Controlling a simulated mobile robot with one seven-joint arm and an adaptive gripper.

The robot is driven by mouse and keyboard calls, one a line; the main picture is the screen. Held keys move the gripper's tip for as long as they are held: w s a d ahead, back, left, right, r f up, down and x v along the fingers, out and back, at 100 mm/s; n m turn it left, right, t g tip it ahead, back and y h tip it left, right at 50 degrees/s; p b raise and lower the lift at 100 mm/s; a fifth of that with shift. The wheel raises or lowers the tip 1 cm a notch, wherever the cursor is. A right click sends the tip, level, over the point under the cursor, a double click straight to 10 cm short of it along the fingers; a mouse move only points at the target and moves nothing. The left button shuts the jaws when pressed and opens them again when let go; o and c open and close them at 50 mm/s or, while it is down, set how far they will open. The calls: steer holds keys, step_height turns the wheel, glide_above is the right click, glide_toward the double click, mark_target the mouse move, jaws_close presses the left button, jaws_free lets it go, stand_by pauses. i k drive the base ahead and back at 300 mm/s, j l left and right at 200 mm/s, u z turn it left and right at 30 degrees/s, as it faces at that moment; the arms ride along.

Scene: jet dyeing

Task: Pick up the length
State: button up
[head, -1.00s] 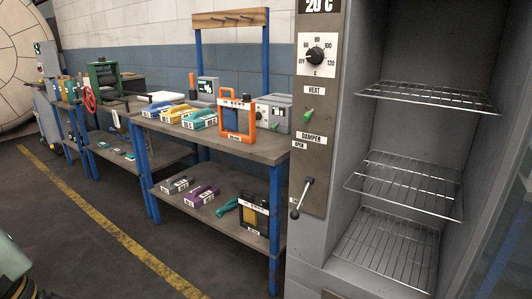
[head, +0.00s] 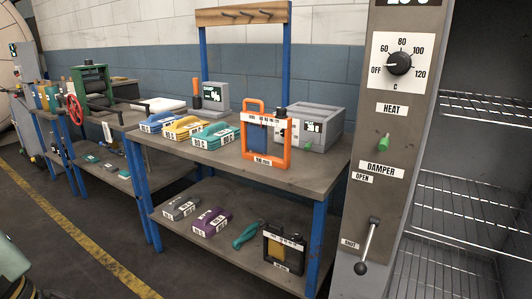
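I cannot tell which item is the length. Folded cloth-like bundles with white labels lie on the bench top (head: 300,176): a blue one (head: 160,122), a yellow one (head: 185,128) and a teal one (head: 215,135). An orange frame (head: 287,147) with a handle stands to their right, with a dark blue panel inside it. On the lower shelf (head: 190,240) lie a grey bundle (head: 181,207), a purple bundle (head: 210,221) and a teal item (head: 248,235); a black frame with a yellowish panel (head: 284,250) stands there too. My gripper is not in view.
A grey oven cabinet (head: 390,160) with a dial, a lever and wire racks (head: 480,107) stands close on the right. A grey instrument (head: 318,126) sits behind the orange frame. A roller machine with a red wheel (head: 75,108) is at left. The floor (head: 60,235) before the bench looks clear.

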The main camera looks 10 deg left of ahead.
mark_target(154, 125)
steer(key=i+j, duration=0.3)
steer(key=j, duration=0.15)
steer(key=i+j, duration=0.25)
steer(key=j, duration=0.15)
steer(key=i+j+z, duration=0.1)
steer(key=i+j, duration=0.2)
steer(key=j, duration=0.15)
steer(key=i+j, duration=0.25)
steer(key=j, duration=0.15)
steer(key=i+j, duration=0.25)
steer(key=j, duration=0.2)
steer(key=i+j, duration=0.2)
steer(key=i, duration=0.3)
steer(key=i+j, duration=0.15)
steer(key=i, duration=0.3)
steer(key=i+j+z, duration=0.1)
steer(key=i, duration=0.4)
steer(key=j, duration=0.1)
